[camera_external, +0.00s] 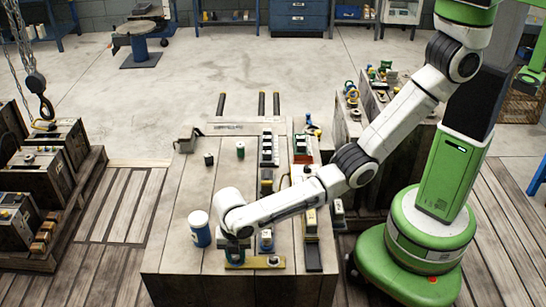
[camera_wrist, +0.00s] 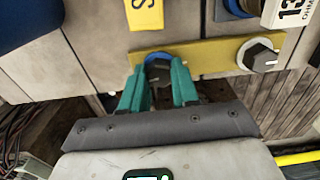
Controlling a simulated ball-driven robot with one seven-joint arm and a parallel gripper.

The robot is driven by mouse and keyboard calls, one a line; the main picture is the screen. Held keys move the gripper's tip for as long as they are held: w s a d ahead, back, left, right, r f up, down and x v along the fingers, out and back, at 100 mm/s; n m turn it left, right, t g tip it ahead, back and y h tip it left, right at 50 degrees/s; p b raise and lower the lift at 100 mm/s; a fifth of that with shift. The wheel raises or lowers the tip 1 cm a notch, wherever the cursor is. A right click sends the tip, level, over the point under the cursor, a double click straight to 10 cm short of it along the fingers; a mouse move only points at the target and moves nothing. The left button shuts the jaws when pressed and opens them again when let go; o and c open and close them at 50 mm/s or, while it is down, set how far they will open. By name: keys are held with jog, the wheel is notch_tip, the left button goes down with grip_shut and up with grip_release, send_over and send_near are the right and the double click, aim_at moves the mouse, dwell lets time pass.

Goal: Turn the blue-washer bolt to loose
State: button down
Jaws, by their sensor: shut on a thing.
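A yellow bar (camera_wrist: 205,55) lies at the front edge of the bench and carries two bolts. It also shows in the external view (camera_external: 253,265). The blue-washer bolt (camera_wrist: 157,59) is at the bar's left end, its dark head partly hidden by my fingers. My gripper (camera_wrist: 158,78) has teal fingers on either side of that bolt and is shut on it. In the external view my gripper (camera_external: 236,249) points down at the bar's left end and hides the bolt. The second bolt (camera_wrist: 259,57) has a dark hex head and stands apart to the right.
A blue and white can (camera_external: 200,229) stands close left of my gripper. A yellow block (camera_wrist: 145,14) lies just beyond the bar. A white item marked 13 (camera_wrist: 286,12) is at the far right. The bench top (camera_external: 205,180) is mostly clear on the left.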

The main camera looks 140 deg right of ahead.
aim_at(236, 256)
jog(key=n, duration=0.7)
jog(key=shift+s+a+f, duration=0.1)
jog(key=shift+s+f, duration=0.1)
jog(key=shift+f, duration=0.05)
jog(key=n, duration=0.7)
jog(key=shift+n, duration=0.3)
jog(key=c, duration=0.8)
grip_release()
jog(key=shift+w+r, duration=0.1)
jog(key=shift+w, duration=0.05)
jog(key=shift+c, duration=0.2)
jog(key=shift+r, duration=0.15)
notch_tip(236, 256, up, 11)
jog(key=shift+f, duration=0.2)
